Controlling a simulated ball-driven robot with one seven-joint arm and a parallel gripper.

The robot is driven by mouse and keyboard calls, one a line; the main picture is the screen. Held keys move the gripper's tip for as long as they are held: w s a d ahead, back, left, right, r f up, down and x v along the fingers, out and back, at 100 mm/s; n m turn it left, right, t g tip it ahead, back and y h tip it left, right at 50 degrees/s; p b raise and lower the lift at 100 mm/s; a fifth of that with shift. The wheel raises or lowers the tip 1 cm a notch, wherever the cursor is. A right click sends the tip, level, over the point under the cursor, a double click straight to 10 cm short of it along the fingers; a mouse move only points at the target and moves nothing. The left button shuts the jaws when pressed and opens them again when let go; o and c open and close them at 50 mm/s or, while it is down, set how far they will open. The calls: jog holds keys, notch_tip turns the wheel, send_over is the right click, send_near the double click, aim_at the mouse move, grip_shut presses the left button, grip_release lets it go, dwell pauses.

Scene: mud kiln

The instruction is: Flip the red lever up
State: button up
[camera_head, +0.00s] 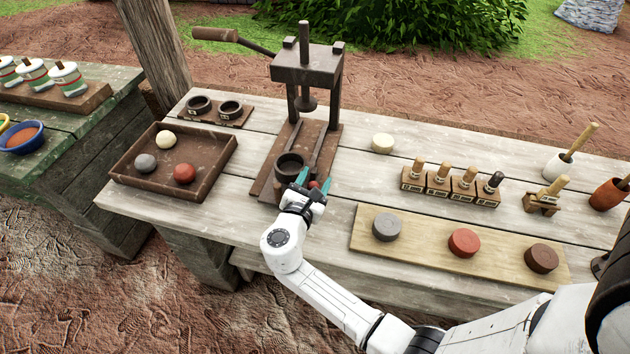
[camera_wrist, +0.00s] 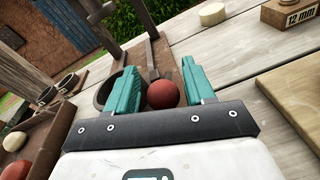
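A round red knob (camera_wrist: 163,94), which looks like the end of the red lever, sits between my gripper's fingers in the wrist view. A small red part of it (camera_head: 313,185) shows in the head view, at the front of the press base beside a dark cup (camera_head: 289,166). My gripper (camera_head: 316,180) has its two teal fingers apart, one on each side of the knob, with a narrow gap visible on the left side in the wrist view (camera_wrist: 159,66). The knob's stem and the lever's angle are hidden.
The press frame (camera_head: 307,66) with its brown handle stands behind. A tray (camera_head: 128,170) with several balls is to the left. A board (camera_head: 425,240) with three discs, stamps (camera_head: 464,186) and a pale disc (camera_head: 382,143) are to the right.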

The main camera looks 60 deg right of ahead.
jog(key=shift+s+f, duration=0.1)
jog(key=shift+f, duration=0.05)
jog(key=shift+a, duration=0.15)
jog(key=b+v, duration=0.1)
jog(key=v, duration=0.9)
jog(key=shift+a, duration=0.25)
jog(key=shift+s, duration=0.1)
